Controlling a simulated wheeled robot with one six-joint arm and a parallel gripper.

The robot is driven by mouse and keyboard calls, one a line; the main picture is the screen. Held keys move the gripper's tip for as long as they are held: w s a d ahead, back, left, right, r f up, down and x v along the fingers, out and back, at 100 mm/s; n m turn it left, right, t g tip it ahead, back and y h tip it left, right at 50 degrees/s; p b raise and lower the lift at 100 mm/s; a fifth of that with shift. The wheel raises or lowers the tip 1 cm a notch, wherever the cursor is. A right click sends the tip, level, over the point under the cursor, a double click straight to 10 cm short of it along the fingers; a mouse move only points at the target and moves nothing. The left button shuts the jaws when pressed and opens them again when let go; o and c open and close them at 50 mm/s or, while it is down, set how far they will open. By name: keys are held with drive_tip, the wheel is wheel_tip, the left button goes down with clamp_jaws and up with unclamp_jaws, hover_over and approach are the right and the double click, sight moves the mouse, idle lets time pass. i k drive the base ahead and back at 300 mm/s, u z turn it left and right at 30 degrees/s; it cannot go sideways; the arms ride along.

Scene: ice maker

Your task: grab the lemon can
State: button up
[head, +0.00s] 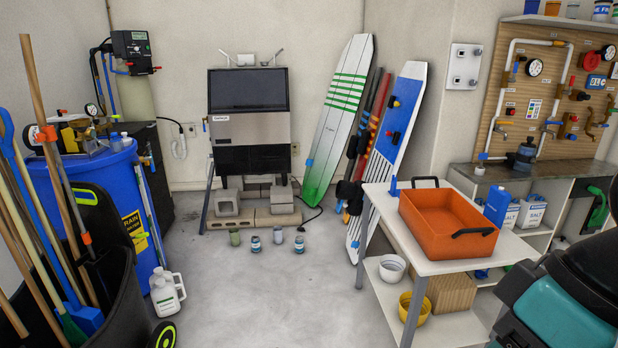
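Several small cans stand upright on the concrete floor in front of the ice maker (250,130). A teal and black part of my arm shows at the lower right. My gripper is not in view.
The floor before the cans is clear. A white table (400,240) with an orange tray (447,222) stands right. Surfboards (338,115) lean behind it.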

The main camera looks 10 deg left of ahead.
sight(299, 239)
drive_tip(key=u, duration=0.85)
drive_tip(key=i, duration=4.25)
drive_tip(key=z, duration=1.2)
drive_tip(key=i, duration=0.75)
drive_tip(key=z, duration=0.35)
